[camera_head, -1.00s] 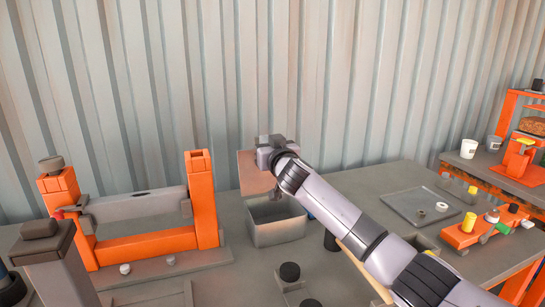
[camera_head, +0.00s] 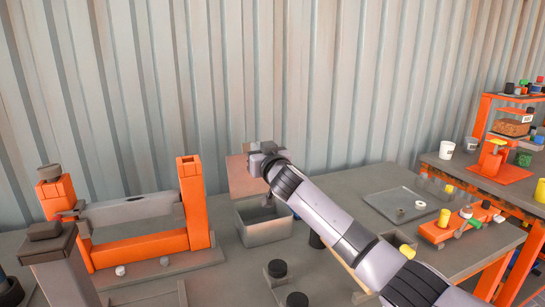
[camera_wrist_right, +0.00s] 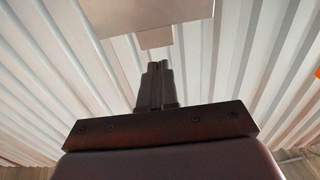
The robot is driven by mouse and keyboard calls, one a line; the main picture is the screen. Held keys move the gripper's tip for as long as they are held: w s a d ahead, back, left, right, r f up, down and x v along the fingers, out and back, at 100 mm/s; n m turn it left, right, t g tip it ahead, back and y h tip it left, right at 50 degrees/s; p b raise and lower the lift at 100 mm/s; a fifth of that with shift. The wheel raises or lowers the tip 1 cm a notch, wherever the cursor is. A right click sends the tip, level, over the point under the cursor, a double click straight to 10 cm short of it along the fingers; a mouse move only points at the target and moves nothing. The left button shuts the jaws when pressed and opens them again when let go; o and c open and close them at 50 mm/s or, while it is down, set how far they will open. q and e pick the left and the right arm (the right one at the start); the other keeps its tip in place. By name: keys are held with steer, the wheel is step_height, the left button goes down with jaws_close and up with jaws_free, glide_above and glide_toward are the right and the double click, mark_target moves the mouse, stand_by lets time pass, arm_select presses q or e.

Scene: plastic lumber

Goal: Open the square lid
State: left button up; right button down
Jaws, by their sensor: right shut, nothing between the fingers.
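A grey square box (camera_head: 262,229) stands on the table near the wall, with its top open. Its brownish square lid (camera_head: 239,182) stands raised at the back of the box. My right gripper is at the box, beside the lid; my own wrist hides much of it in the head view. In the right wrist view its fingers (camera_wrist_right: 157,72) are together and empty, pointing toward a pale flat panel (camera_wrist_right: 135,15), perhaps the lid. I cannot tell whether they touch it.
An orange frame with a grey roller (camera_head: 135,210) stands left of the box. A grey tray (camera_head: 405,203) and an orange toy-like vehicle (camera_head: 455,228) lie to the right. Dark round knobs (camera_head: 278,268) are in front. A corrugated wall (camera_head: 340,80) closes off the back.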

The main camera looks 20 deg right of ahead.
steer(key=s+r, duration=0.2)
steer(key=s, duration=0.7)
steer(key=shift+s+d, duration=0.2)
steer(key=shift+s, duration=0.1)
steer(key=shift+s+f, duration=0.1)
